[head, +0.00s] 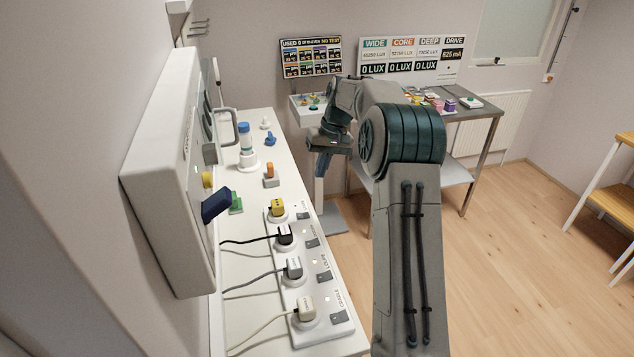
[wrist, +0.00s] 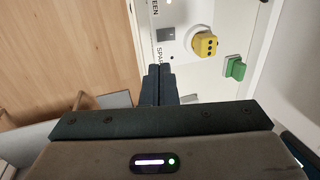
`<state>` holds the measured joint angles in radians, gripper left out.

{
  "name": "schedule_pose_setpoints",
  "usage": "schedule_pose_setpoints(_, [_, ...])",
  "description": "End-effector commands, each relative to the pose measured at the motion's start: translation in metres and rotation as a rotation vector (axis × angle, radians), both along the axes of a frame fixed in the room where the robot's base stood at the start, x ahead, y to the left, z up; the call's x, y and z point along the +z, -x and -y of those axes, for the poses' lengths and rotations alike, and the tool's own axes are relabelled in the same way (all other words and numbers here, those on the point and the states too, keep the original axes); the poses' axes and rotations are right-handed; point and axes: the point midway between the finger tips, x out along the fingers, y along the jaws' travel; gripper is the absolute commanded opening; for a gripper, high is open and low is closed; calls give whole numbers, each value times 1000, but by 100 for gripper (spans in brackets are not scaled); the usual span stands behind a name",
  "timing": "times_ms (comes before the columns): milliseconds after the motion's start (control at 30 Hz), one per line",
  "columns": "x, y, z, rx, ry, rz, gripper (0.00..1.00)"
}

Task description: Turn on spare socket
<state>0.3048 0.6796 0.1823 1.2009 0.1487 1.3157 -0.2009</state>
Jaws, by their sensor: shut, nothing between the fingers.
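The white socket strip (head: 310,262) lies on the narrow white shelf. A yellow plug (head: 277,208) stands at its far end and also shows in the wrist view (wrist: 204,44). Beside that plug in the wrist view is a grey rocker switch (wrist: 165,34). A label starting "SPA" (wrist: 158,57) is next to it, partly covered by my fingers. I cannot tell the switch's position. My gripper (head: 320,166) is shut and empty, beyond the strip's far end. In the wrist view its fingertips (wrist: 159,68) appear just below the switch; I cannot tell whether they touch anything.
Black (head: 284,235), grey (head: 293,268) and cream (head: 306,308) plugs with cables fill the nearer sockets. A white wall box (head: 160,165) overhangs the shelf at left. A green block (head: 236,203) and an orange-topped switch (head: 269,171) stand nearby. Open floor lies right.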

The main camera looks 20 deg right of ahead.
Motion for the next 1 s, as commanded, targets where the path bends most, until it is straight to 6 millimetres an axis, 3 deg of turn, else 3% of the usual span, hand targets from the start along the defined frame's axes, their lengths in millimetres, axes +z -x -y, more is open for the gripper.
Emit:
schedule_pose_setpoints(433, [5, 1, 0, 0, 1, 0, 0])
schedule_pose_setpoints(567, [15, 9, -5, 3, 17, 10, 0])
schedule_pose_setpoints(767, [45, 45, -23, 7, 73, 39, 0])
schedule_pose_setpoints(1000, [77, 103, -42, 4, 142, 89, 0])
